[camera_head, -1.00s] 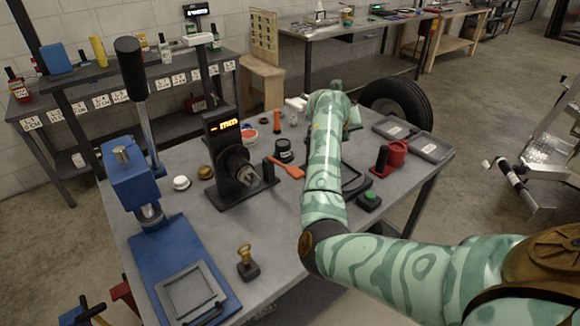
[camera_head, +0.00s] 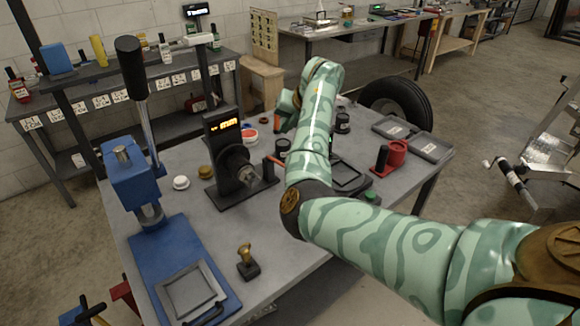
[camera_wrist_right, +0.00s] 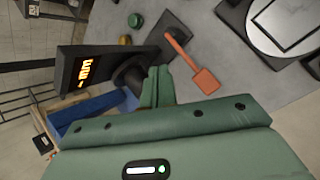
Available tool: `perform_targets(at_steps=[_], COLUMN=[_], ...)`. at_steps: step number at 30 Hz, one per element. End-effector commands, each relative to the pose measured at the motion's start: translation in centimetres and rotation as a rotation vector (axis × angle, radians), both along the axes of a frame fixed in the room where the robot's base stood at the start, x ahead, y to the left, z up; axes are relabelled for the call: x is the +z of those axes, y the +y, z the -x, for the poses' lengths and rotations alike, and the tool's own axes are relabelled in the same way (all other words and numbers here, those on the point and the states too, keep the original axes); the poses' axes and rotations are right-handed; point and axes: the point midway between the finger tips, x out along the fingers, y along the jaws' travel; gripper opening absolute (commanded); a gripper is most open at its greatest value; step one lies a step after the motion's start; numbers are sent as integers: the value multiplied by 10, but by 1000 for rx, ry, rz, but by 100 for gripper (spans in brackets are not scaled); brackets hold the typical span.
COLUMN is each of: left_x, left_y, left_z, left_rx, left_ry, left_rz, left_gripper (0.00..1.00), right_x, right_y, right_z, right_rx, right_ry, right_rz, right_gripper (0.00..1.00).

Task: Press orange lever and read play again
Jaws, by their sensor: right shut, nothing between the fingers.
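The black gauge stand (camera_head: 226,160) has a lit orange display (camera_head: 226,123) ending in "mm"; its reading is too blurred to tell. Its metal spindle (camera_head: 248,173) points right. In the wrist view the fingers (camera_wrist_right: 157,86) are together and empty, apart from the lever.
A blue press (camera_head: 165,230) with a tall lever stands at the table's left. A brass-handled stamp (camera_head: 247,262) stands near the front edge. Grey trays (camera_head: 393,127) and a red fixture (camera_head: 396,154) are at the right. White and brass knobs sit left of the gauge.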

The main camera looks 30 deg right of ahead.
Motion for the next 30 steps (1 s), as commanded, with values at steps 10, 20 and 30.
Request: perform_targets(at_steps=[10,20,30], left_x=[-21,-36,-38], left_y=[0,0,0], left_z=[4,8,8], left_rx=[0,1,1], left_ry=[10,19,20], left_rz=[0,0,0], left_gripper=[41,41,41], right_x=[-48,-80,-83], right_y=[-1,-1,-2], right_z=[9,16,17], right_rx=[0,0,-1], right_ry=[5,2,1], right_rz=[1,1,1], right_gripper=[0,0,0])
